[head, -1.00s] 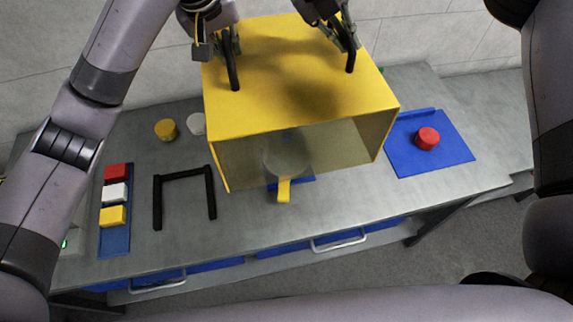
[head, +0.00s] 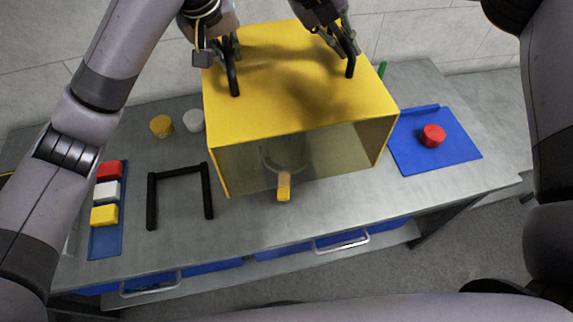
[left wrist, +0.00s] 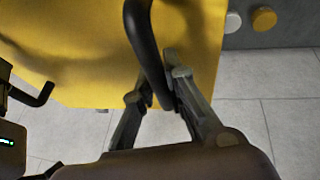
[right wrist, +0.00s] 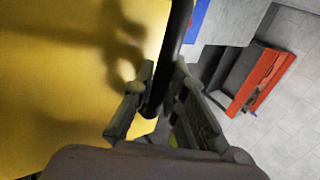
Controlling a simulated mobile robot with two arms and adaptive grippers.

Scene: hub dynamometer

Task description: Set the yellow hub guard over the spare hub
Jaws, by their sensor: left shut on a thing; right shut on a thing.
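The yellow hub guard (head: 290,85) is a box with a see-through front panel and two black handles on top. My left gripper (head: 229,50) is shut on its left handle (head: 235,80). My right gripper (head: 345,43) is shut on its right handle (head: 351,66). Both wrist views show fingers at a black handle, in the left (left wrist: 150,45) and right (right wrist: 172,50). A grey round hub (head: 284,152) shows dimly through the panel, with a yellow tab (head: 283,188) poking out at the guard's front lower edge. Whether the guard touches the bench is hard to tell.
On the grey bench (head: 265,222) are a black U-shaped frame (head: 180,174), yellow (head: 161,126) and white (head: 193,121) discs, and a blue tray (head: 104,240) of coloured blocks at left. A blue mat (head: 420,155) with a red cylinder (head: 432,134) lies at right.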

